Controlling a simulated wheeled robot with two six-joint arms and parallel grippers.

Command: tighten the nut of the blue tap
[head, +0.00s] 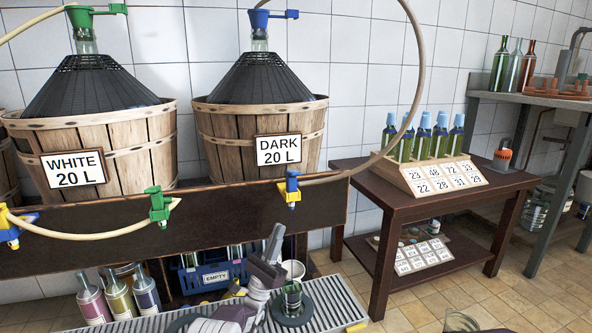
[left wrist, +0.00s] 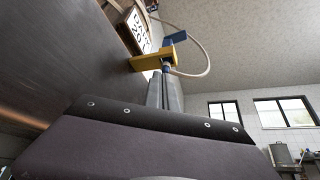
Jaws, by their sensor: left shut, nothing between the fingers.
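The blue tap (head: 292,183) with yellow parts sits on the dark beam below the DARK 20 L basket, with a pale hose joined to it. In the left wrist view its yellow part (left wrist: 150,62) and blue lever (left wrist: 174,38) show just beyond the fingertips. Which part is the nut I cannot tell clearly. My left gripper (head: 275,232) points up, below and slightly left of the tap in the head view. Its grey fingers (left wrist: 164,80) are together with nothing between them. Contact with the tap cannot be made out. My right gripper is not in view.
A green bottle (head: 291,299) stands on the slatted drain tray (head: 335,296) below the tap. A green tap (head: 158,206) and another blue-yellow tap (head: 9,228) are farther left. A blue crate (head: 213,275) sits below the beam; a brown table (head: 408,207) stands right.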

